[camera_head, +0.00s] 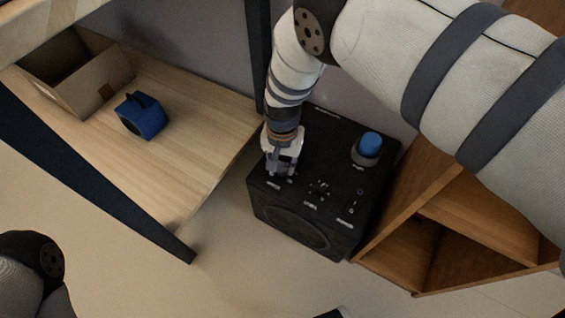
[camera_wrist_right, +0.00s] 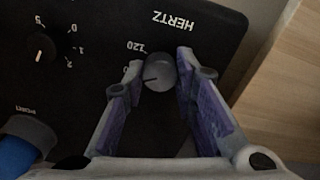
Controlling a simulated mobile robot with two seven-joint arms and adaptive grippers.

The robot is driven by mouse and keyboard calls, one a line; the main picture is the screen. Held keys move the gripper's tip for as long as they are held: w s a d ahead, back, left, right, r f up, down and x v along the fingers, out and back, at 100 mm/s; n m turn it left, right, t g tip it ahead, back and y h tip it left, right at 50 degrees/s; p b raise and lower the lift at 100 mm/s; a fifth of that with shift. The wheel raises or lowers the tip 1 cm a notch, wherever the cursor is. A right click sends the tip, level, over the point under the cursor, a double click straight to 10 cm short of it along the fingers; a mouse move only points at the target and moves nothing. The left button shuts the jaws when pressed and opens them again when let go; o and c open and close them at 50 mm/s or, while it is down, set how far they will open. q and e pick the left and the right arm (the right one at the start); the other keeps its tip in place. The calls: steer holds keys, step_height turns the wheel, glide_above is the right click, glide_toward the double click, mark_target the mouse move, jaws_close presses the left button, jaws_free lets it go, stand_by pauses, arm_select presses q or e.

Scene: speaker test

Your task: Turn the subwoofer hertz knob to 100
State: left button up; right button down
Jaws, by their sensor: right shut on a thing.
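The black subwoofer (camera_head: 340,160) stands on the floor between a wooden table and a wooden shelf. In the right wrist view its hertz knob (camera_wrist_right: 159,73) is a round grey knob with a dark pointer line, below the printed HERTZ label (camera_wrist_right: 173,17). A printed 120 shows beside it; other numbers around it are hidden. My right gripper (camera_wrist_right: 160,80) is shut on the hertz knob, a finger on each side. In the head view my right gripper (camera_head: 281,166) is at the subwoofer's top left and hides the knob. Only part of my left arm shows at the lower left.
A blue round object (camera_head: 369,145) stands on the subwoofer's top at the right. Another small knob (camera_wrist_right: 42,47) is on the panel. The wooden table (camera_head: 200,110) at left holds a blue box-like object (camera_head: 143,116) and a cardboard box (camera_head: 84,92). A wooden shelf (camera_head: 400,215) stands close at right.

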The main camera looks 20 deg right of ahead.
mark_target(282, 167)
steer(key=c, duration=1.3)
jaws_free()
step_height(282, 167, up, 12)
